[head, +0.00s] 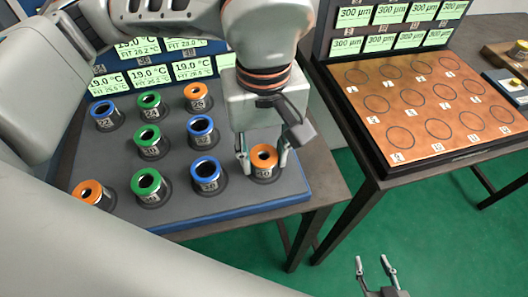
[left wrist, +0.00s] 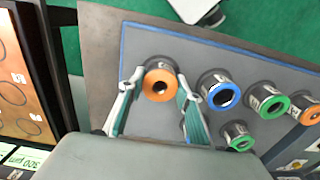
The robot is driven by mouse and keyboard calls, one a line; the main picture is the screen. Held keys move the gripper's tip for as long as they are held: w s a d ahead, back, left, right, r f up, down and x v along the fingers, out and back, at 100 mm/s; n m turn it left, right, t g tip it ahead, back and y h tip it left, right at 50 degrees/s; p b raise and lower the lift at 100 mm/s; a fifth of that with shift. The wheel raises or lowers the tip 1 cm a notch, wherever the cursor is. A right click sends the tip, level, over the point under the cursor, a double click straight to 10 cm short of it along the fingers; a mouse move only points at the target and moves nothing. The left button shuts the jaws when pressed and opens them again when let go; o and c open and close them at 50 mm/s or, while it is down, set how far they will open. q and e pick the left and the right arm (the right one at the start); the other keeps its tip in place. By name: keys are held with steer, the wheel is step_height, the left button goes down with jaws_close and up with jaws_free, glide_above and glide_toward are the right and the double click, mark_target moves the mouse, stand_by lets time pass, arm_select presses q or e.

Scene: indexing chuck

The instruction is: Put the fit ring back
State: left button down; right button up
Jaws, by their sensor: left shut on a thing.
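An orange-topped ring (head: 264,155) with a dark bore stands upright at the front right corner of the grey tray (head: 240,197). My left gripper (head: 263,163) reaches down from above with one finger on each side of this ring and is shut on it. The left wrist view shows the same orange ring (left wrist: 160,85) between the two fingertips (left wrist: 160,79). Whether the ring is fully seated on the tray is hard to tell. My right gripper (head: 373,262) is open and empty, low at the bottom of the head view, away from the tray.
Several blue, green and orange rings stand on the same tray; a blue ring (head: 206,172) is nearest, to the left. Temperature displays (head: 150,76) stand behind. A copper-coloured board (head: 425,105) with marked circles lies on another table to the right. Green floor separates the tables.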

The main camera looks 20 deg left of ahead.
mark_target(264, 155)
arm_select(q)
steer(key=shift+f, duration=0.1)
steer(key=c, duration=1.4)
jaws_free()
step_height(264, 155, up, 12)
steer(key=shift+r+p, duration=0.15)
steer(key=shift+p, duration=0.45)
